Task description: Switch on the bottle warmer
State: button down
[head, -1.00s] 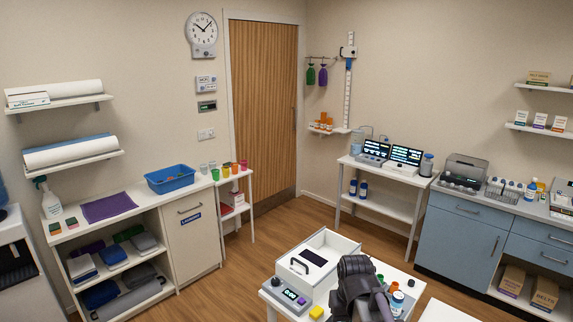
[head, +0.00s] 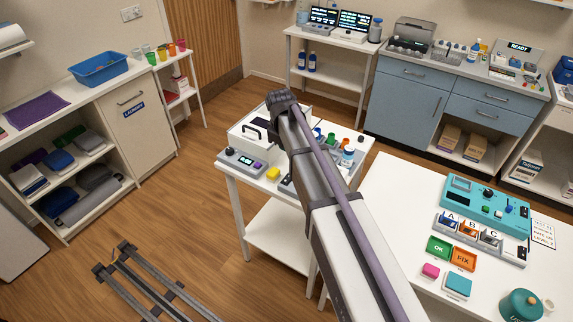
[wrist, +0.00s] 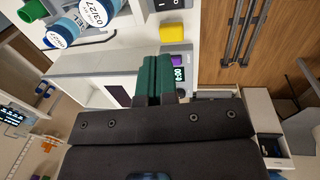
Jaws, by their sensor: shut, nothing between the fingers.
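A pale unit with a black rocker switch (wrist: 165,4) shows at the top edge of the wrist view, beside a blue-capped gel bottle (wrist: 97,12); I take it for the bottle warmer, though most of it is out of frame. In the head view a bit of grey casing (head: 287,186) shows beside my arm, near the bottle (head: 348,157); my arm hides the rest. My gripper (wrist: 157,62) has its green fingers shut and empty. In the wrist view they overlap a grey panel with a lit display (wrist: 179,76), below the yellow block (wrist: 173,33). My arm hides the gripper in the head view.
The white lidded box (head: 243,134) and its knobbed panel (head: 240,162) crowd the small table's left side. Several small bottles stand right of my arm. A white table (head: 385,190) at right holds a teal device (head: 480,205).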

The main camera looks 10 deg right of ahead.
aim_at(288, 177)
jog(key=f+b, duration=0.4)
jog(key=d+f+b, duration=0.1)
jog(key=f+b, duration=0.4)
jog(key=w+f+b, duration=0.1)
jog(key=f+b, duration=0.4)
jog(key=shift+d, duration=0.2)
